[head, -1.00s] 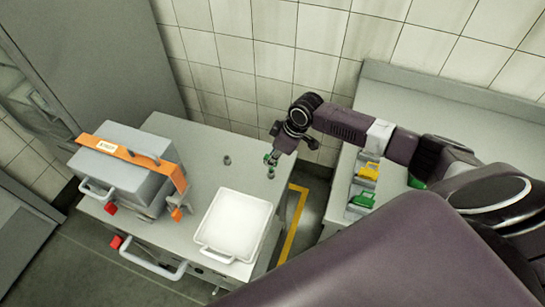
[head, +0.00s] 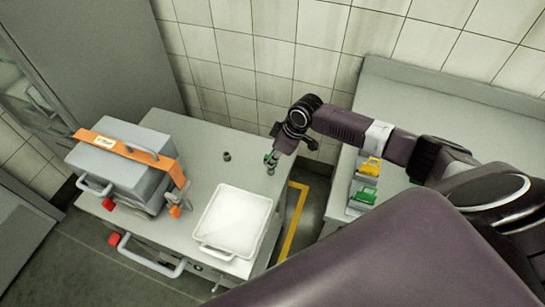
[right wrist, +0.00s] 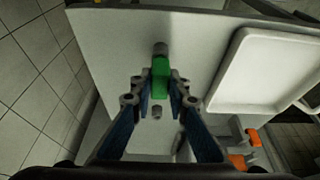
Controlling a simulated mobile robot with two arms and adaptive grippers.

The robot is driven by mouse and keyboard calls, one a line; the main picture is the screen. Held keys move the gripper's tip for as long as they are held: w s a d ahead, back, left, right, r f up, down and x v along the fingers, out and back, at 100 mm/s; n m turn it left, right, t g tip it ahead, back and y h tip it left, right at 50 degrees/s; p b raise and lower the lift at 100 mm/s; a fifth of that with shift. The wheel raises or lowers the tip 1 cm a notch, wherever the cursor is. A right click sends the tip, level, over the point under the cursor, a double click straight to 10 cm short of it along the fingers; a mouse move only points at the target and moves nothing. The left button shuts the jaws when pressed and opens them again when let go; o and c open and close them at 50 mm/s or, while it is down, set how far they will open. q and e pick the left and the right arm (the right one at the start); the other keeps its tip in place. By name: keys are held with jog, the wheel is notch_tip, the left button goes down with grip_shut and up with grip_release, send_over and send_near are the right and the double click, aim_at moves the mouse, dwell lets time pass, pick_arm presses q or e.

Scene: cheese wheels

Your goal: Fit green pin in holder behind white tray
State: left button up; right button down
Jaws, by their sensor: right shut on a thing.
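The green pin (right wrist: 160,78) is held between the fingertips of my right gripper (right wrist: 158,86), which is shut on it. In the head view the right gripper (head: 271,157) is at the right rear of the grey table, with a bit of the green pin (head: 266,157) showing. A small grey holder (head: 271,170) stands just below the pin there, behind the white tray (head: 237,188). My left gripper is not in view.
A second small grey holder (head: 227,157) stands to the left on the table (head: 190,130). A grey case with an orange strap (head: 130,146) stands at the table's left. Yellow (head: 371,167) and green (head: 367,194) items sit on the counter at right.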

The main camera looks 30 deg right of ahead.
jog(key=shift+f+b, duration=0.4)
jog(key=shift+f, duration=0.4)
jog(key=c, duration=1.8)
grip_release()
jog(key=shift+r, duration=0.25)
jog(key=v, duration=1.1)
jog(key=shift+r, duration=0.3)
jog(key=shift+s+d, duration=0.1)
jog(key=shift+d, duration=0.1)
